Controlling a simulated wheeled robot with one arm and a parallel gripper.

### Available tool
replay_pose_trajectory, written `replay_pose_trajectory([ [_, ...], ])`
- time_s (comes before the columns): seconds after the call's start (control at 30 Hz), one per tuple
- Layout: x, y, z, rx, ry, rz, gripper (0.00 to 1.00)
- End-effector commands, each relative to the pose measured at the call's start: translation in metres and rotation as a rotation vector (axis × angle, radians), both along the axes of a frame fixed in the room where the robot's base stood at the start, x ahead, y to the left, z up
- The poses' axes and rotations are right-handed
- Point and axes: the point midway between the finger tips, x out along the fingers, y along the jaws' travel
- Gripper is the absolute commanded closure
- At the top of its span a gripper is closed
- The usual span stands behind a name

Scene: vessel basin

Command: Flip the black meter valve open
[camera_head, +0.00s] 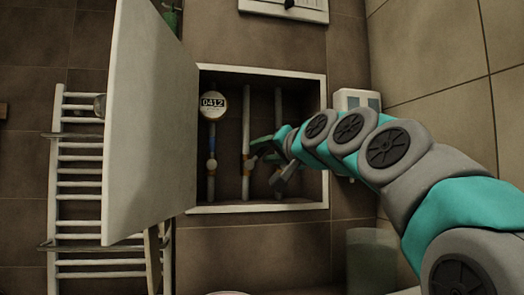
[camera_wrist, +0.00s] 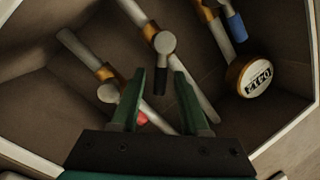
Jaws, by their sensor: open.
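The black meter valve (camera_wrist: 165,43) is on the middle pipe in the wrist view, with an orange collar, a round grey hub and a black-tipped lever. The lever points down the picture, across its pipe, between my fingers. In the head view the valve (camera_head: 249,163) is partly hidden by my gripper (camera_head: 263,150). My gripper is open, with its green fingers (camera_wrist: 160,73) on either side of the black lever tip. I cannot tell whether either finger touches it.
A blue-handled valve (camera_wrist: 235,22) is on the pipe with the round meter (camera_head: 213,104). A red-tipped valve (camera_wrist: 108,92) is on the other side. The white-framed box (camera_head: 260,208) surrounds the pipes. Its open door (camera_head: 150,120) stands left. A towel rack (camera_head: 80,185) is further left.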

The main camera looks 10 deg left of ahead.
Motion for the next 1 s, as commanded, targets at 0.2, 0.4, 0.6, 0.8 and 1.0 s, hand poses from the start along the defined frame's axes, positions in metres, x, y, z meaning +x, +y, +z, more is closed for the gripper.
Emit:
replay_pose_trajectory([
  [0.2, 0.0087, 0.0078, 0.0004, 0.0, -0.001, 0.001, 0.55],
  [0.4, 0.0087, 0.008, 0.0002, 0.0, -0.001, 0.001, 0.55],
  [0.6, 0.0086, 0.0081, 0.0002, 0.0, -0.001, 0.001, 0.76],
  [0.8, 0.0087, 0.0081, 0.0001, 0.0, -0.001, 0.001, 0.99],
  [1.0, 0.0087, 0.0081, 0.0, 0.0, -0.001, 0.001, 1.0],
])
